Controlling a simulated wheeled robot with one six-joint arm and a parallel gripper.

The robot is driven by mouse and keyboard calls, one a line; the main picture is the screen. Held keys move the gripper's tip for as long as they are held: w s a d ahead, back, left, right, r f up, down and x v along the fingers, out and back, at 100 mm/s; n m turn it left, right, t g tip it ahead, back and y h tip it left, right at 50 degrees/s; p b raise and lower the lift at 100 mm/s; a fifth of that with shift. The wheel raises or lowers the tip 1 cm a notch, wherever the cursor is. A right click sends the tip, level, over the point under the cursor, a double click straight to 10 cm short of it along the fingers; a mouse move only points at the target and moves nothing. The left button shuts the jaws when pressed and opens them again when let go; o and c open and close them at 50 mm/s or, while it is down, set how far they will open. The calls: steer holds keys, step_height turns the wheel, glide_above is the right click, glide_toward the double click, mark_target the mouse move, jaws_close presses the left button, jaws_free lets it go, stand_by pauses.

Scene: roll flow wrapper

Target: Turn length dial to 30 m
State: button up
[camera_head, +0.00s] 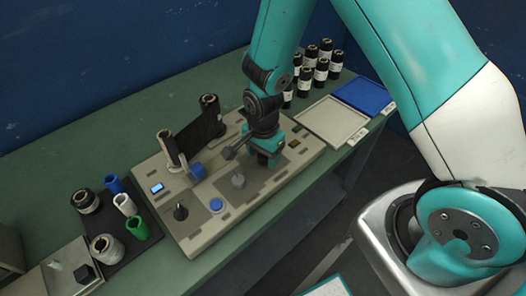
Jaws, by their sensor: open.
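The flow wrapper (228,220) is a beige panel machine on the green bench. I cannot read which one is the length dial, nor any scale marks. A small lit blue display (157,187) is at the left end. My gripper (268,160) is open and points down over the right part of the panel, to the right of both knobs. Its fingertips are small and partly hidden, and I see nothing held.
A dark film web with upright rollers (209,112) rises at the machine's back. Coloured rolls (139,227) stand left; black rolls (322,69), a beige tray (331,122) and a blue tray (362,97) lie right.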

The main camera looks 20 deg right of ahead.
step_height(320, 180, up, 18)
steer(key=shift+f+b, duration=0.25)
steer(key=shift+b, duration=0.05)
stand_by(0.4)
